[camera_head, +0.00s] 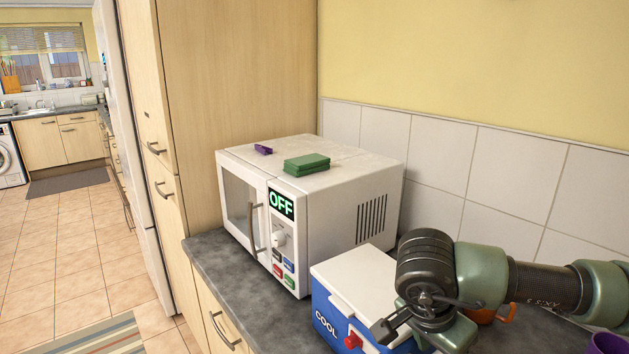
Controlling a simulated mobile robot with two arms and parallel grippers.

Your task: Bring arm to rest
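My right arm (540,285) comes in from the right edge, over the counter and the right part of a blue and white cool box. Its dark round wrist joint (425,262) is above the box. My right gripper (388,326) points down and left in front of the box. No object shows in it, but its fingers are seen at an angle and partly hidden, so its opening is unclear. My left arm and gripper are not in view.
The cool box (360,278) stands close to my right gripper. A white microwave (345,205) carries a green block (306,164) and a small purple item (263,150). A purple object (610,344) is at lower right. The tiled floor (70,250) at left is open.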

